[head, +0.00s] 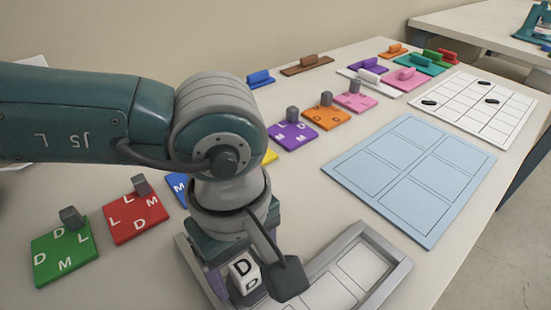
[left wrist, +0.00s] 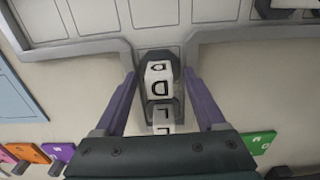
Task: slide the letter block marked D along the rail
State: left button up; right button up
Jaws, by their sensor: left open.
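The white letter block marked D (head: 243,266) sits at the lower middle of the head view, at the near left part of a grey-edged rail (head: 398,264). In the left wrist view the D block (left wrist: 158,84) stands in a narrow grey channel (left wrist: 147,56) that joins the wider rail. Another white block (left wrist: 162,118) stands right behind it, partly hidden by my gripper. My left gripper (head: 252,281) is over the D block, pointing down and open. In the left wrist view its purple fingers are apart on both sides of the block, with gaps. My right gripper is not in view.
Green (head: 64,250) and red (head: 136,214) letter plates with grey knobs lie left of my left gripper. Purple (head: 292,136), orange (head: 326,116) and pink (head: 355,100) ones lie behind. A light blue board (head: 411,178) and a white grid board (head: 478,104) lie right.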

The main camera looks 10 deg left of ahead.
pick_arm(q)
grip_shut()
dwell(0.6)
dwell(0.3)
